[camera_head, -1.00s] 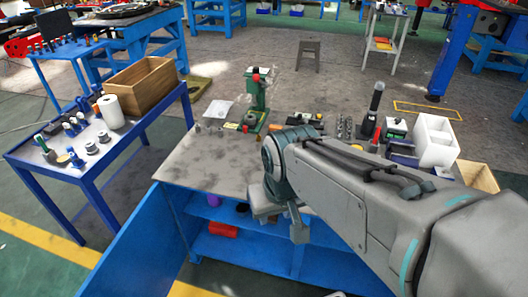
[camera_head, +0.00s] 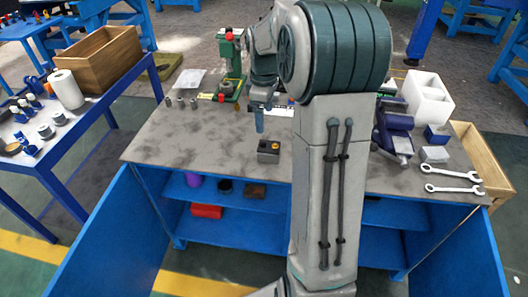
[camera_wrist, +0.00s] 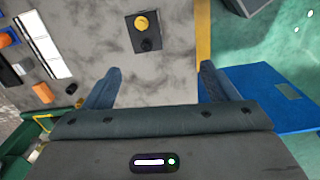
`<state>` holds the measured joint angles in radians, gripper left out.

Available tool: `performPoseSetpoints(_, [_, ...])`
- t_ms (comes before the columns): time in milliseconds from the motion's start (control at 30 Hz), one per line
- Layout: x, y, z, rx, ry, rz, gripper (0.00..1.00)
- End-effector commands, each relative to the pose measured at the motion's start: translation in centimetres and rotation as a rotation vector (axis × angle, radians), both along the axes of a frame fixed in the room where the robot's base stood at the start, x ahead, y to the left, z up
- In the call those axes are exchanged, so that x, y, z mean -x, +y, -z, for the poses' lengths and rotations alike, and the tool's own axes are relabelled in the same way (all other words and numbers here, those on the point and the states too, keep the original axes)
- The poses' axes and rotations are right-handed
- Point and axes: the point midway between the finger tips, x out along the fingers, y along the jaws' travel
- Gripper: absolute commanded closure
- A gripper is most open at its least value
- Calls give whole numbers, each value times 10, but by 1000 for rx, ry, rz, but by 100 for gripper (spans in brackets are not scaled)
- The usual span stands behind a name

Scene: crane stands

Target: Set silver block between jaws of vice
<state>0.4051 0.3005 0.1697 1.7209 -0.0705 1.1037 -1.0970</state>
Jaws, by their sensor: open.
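The silver block (camera_head: 434,154) lies on the right part of the grey workbench in the head view. My gripper (camera_head: 260,124) hangs over the middle of the bench, well left of both. In the wrist view my gripper (camera_wrist: 158,82) is open, with nothing between its blue fingers. Neither block nor vice shows in the wrist view.
A small box with a yellow knob (camera_head: 268,150) stands near my gripper. Two wrenches (camera_head: 452,180) lie in front of the block, with a blue block (camera_head: 437,135) behind it. A white container (camera_head: 428,95) and green press (camera_head: 231,62) stand farther back. The bench's front left is clear.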

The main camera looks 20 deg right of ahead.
Motion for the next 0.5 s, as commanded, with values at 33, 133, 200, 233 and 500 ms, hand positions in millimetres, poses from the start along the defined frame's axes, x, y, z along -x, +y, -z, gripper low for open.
performPoseSetpoints(33, [-7,-8,12,-7,8,-24,20])
performPoseSetpoints(133, [-15,-16,20,-14,15,-69,20])
performPoseSetpoints(200, [-17,-20,25,-17,18,-85,20])
performPoseSetpoints(233, [-18,-20,28,-18,19,-89,20])
performPoseSetpoints(500, [-18,-21,77,-18,23,-93,20])
